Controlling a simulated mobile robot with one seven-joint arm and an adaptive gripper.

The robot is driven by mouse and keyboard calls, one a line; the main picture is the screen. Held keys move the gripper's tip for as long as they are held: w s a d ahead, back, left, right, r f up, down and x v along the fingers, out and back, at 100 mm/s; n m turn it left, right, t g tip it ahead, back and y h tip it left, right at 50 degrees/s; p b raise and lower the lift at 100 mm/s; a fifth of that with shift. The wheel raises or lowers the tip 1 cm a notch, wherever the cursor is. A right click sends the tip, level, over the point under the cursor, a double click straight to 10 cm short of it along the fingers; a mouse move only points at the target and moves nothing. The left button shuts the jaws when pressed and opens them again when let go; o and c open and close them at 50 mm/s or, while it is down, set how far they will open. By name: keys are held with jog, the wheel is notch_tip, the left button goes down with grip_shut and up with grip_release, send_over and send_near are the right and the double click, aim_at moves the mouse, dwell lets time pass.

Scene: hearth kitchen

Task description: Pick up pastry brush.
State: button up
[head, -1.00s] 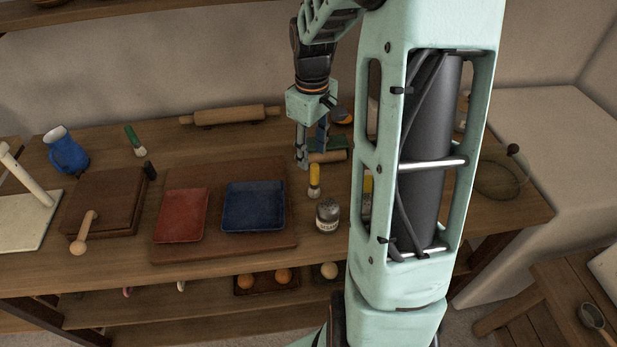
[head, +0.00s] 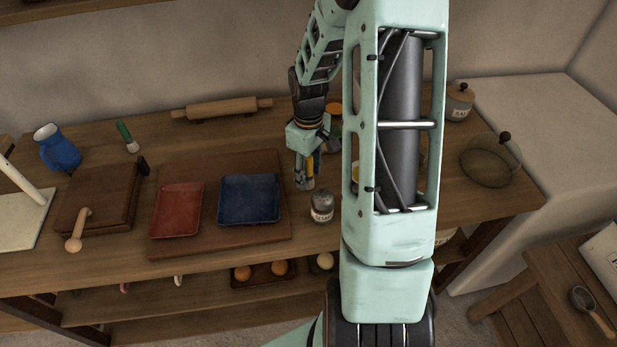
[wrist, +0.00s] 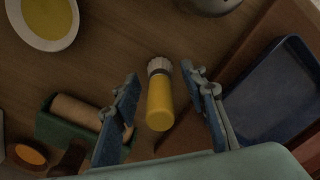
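A brush with a yellow handle and a pale ribbed end (wrist: 160,95) lies on the wooden table. It sits between the fingers of my gripper (wrist: 164,84) in the wrist view, with a gap on both sides. My gripper is open. In the head view my gripper (head: 304,184) is low over the table, and a bit of the yellow handle (head: 311,165) shows beside the fingers; the rest is hidden. A second brush, with a green handle and pale end (head: 127,137), lies at the back left, far from my gripper.
A grey-lidded jar (head: 321,207) stands close in front of my gripper. A blue tray (head: 250,200) and a red tray (head: 177,212) are to its left on a brown board. In the wrist view, a bowl of yellow liquid (wrist: 48,20) and a green block with a wooden roll (wrist: 60,130) are nearby.

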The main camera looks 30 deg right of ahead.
grip_shut()
dwell(0.3)
